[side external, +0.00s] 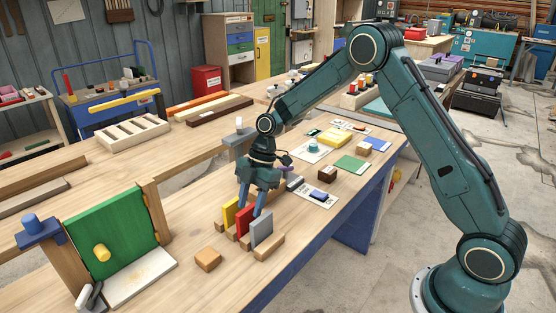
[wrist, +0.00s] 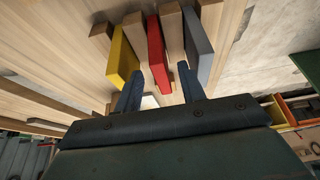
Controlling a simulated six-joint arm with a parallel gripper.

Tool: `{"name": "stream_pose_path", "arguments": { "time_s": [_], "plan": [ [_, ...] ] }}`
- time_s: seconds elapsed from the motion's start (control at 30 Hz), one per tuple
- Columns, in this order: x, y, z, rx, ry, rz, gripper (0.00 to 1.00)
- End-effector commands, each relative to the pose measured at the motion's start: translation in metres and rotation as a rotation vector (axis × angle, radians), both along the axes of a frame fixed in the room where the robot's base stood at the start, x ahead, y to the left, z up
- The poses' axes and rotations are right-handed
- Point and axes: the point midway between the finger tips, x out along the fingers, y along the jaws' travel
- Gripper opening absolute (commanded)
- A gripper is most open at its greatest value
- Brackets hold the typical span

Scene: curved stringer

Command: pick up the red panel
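The red panel (side external: 244,222) stands upright in a wooden rack on the bench, between a yellow panel (side external: 228,213) and a grey panel (side external: 262,228). My gripper (side external: 250,207) points down just above it, its blue fingers spread. In the wrist view the red panel (wrist: 156,52) lies between the two fingertips of my gripper (wrist: 158,71), with a gap on each side. The left finger is near the yellow panel (wrist: 120,57) and the right finger is close to the grey panel (wrist: 198,45). I cannot tell whether either finger touches a panel.
Wooden rack blocks (side external: 269,246) hold the panels, and a loose wooden block (side external: 208,259) lies in front. A green board (side external: 112,232) with a yellow knob stands at left. Small parts and cards, including a green card (side external: 352,165), lie to the right behind my gripper.

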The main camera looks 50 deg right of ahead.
Motion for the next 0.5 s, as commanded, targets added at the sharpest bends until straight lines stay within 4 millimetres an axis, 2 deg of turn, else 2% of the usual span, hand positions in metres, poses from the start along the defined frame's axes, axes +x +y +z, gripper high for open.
{"name": "stream_pose_path", "arguments": {
  "time_s": [0.3,0.5],
  "plan": [
    [-0.001,0.015,-0.031,0.0,0.001,0.001,0.4],
    [-0.001,0.017,-0.036,-0.001,0.0,0.0,0.4]
  ]
}}
